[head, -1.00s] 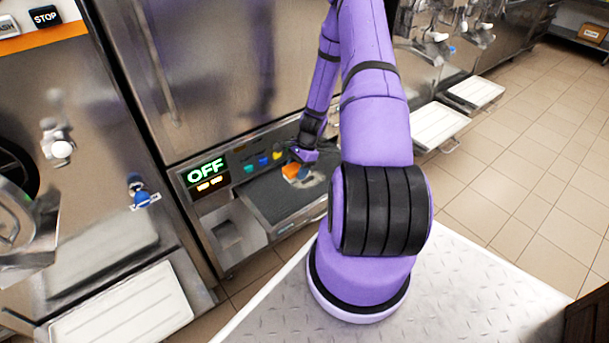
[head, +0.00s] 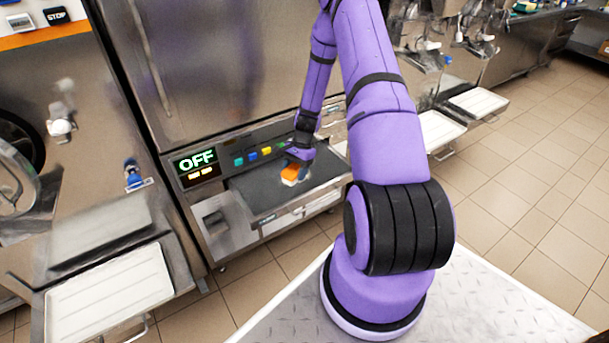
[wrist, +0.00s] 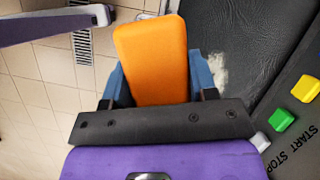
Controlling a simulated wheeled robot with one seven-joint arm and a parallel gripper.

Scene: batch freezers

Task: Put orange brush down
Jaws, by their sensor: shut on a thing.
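The orange brush (wrist: 152,55) has a smooth orange back in the wrist view. My gripper (wrist: 158,85) is shut on it, with a blue finger on each side. In the head view the orange brush (head: 290,173) and my gripper (head: 296,168) are at the dark shelf of the machine marked OFF. The brush's bristles and lower side are hidden in the wrist view. I cannot tell whether the brush touches the shelf.
The dark shelf (head: 255,193) juts out below a panel with an OFF display (head: 195,160) and coloured buttons. A pale smear (wrist: 217,70) marks the dark surface. White trays (head: 110,295) jut out from neighbouring machines. Tiled floor (head: 520,180) is clear at right.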

